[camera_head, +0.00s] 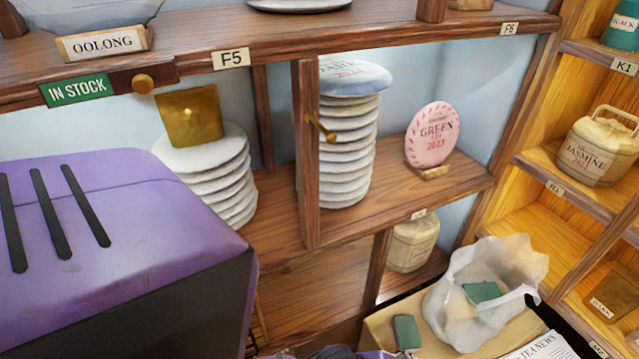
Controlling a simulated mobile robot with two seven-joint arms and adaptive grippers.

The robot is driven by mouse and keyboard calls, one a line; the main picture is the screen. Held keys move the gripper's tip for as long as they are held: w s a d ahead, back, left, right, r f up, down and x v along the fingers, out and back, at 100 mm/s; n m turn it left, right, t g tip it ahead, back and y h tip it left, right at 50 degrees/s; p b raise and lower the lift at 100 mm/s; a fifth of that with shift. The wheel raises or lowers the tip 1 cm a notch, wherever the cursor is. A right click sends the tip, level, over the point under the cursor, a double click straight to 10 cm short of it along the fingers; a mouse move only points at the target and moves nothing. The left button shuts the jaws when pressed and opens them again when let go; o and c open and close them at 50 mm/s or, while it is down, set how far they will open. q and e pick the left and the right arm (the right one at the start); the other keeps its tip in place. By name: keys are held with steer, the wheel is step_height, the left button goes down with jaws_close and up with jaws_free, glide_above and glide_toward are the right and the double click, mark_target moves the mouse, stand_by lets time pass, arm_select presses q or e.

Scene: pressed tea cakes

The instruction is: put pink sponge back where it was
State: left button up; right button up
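I cannot make out a pink sponge in the head view. The only clearly pink thing is a round disc (433,134) lettered "GREEN" and "2023", upright on a small wooden stand on the middle shelf. A small green block (407,332) stands on a light tan surface at the bottom. Another green piece (482,292) lies in an open, translucent whitish bag (450,290), with a pale yellowish shape beside it. The bottom edge cuts off the lower part of the scene.
Stacks of pale discs (345,150) and (225,180) stand on the wooden shelf (395,200). A post (305,180) divides it. Lidded jars (595,150) and (412,245) stand right and below. A newspaper (545,347) lies by the bag. Bare shelf shows around the pink disc.

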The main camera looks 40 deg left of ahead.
arm_select(q)
steer(key=s+a+f+n+t+y, duration=0.2)
steer(key=s+a+f+n+y, duration=0.1)
steer(key=s+a+n, duration=0.7)
steer(key=s+a+y, duration=0.1)
steer(key=s, duration=0.3)
steer(key=shift+a, duration=0.35)
